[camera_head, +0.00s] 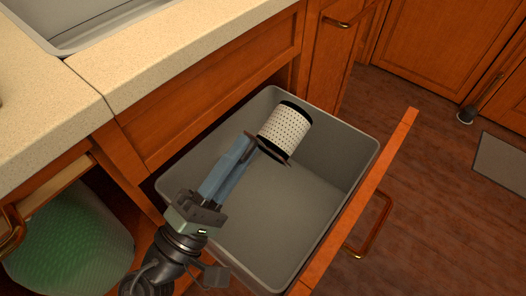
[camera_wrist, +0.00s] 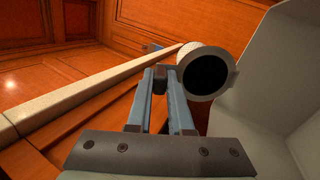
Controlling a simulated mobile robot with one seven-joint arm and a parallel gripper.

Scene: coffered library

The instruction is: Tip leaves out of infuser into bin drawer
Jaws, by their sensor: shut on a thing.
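The infuser (camera_head: 284,128) is a white, perforated cylinder with a dark band at its far end and a dark flange at the end near my gripper. My gripper (camera_head: 248,143) is shut on it at the flange side and holds it tilted over the bin. In the wrist view the infuser (camera_wrist: 230,72) turns its round, dark opening toward the camera, just right of the fingertips (camera_wrist: 168,76). The grey bin (camera_head: 335,133) sits in the open drawer (camera_head: 375,185). Its visible floor looks bare. No leaves can be made out, and the infuser's inside is too dark to read.
A speckled countertop (camera_head: 165,55) with a sink (camera_head: 85,30) lies at upper left. A green, rounded thing (camera_head: 70,235) stands in the open cabinet at lower left. The drawer front carries a brass handle (camera_head: 376,228). Open floor (camera_head: 440,210) lies to the right, with a grey mat (camera_head: 503,163).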

